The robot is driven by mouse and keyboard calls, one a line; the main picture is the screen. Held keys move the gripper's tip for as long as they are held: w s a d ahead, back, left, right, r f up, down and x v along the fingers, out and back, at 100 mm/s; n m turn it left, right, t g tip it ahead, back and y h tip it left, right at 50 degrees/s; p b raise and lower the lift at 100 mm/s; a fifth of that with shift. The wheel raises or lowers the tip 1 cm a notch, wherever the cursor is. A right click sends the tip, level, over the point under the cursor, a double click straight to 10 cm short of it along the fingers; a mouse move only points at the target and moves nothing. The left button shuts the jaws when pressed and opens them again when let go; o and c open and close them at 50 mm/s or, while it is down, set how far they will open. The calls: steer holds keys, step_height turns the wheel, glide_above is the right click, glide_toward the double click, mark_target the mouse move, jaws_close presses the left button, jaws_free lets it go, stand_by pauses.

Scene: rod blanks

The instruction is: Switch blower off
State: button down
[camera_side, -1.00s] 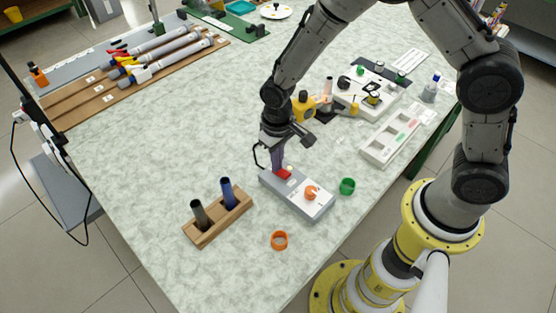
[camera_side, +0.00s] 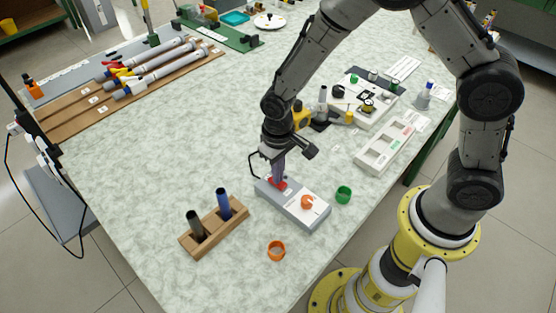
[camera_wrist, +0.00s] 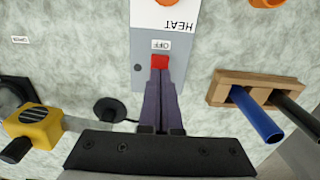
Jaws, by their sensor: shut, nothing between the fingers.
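The grey control box (camera_side: 293,203) lies on the table with a red switch (camera_side: 280,184) at its far left end and an orange knob (camera_side: 307,202) towards its near end. In the wrist view the red switch (camera_wrist: 160,61) sits beside an "OFF" label (camera_wrist: 161,45), and "HEAT" is printed farther along. My gripper (camera_side: 278,181) points down at the switch. In the wrist view my gripper (camera_wrist: 160,74) is shut and empty, its tips at the edge of the switch. They look in contact, though the tips partly hide it. I cannot tell the switch's position.
A wooden stand (camera_side: 213,227) with a blue and a dark rod is left of the box. An orange ring (camera_side: 276,250) and a green ring (camera_side: 343,194) lie near it. A yellow device (camera_side: 301,116) stands behind my gripper. The table's left middle is clear.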

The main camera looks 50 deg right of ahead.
step_height(320, 180, up, 14)
steer(key=shift+f, duration=0.15)
stand_by(0.5)
steer(key=shift+w+d, duration=0.2)
steer(key=shift+w, duration=0.5)
step_height(320, 180, down, 13)
steer(key=shift+r, duration=0.1)
steer(key=shift+f, duration=0.65)
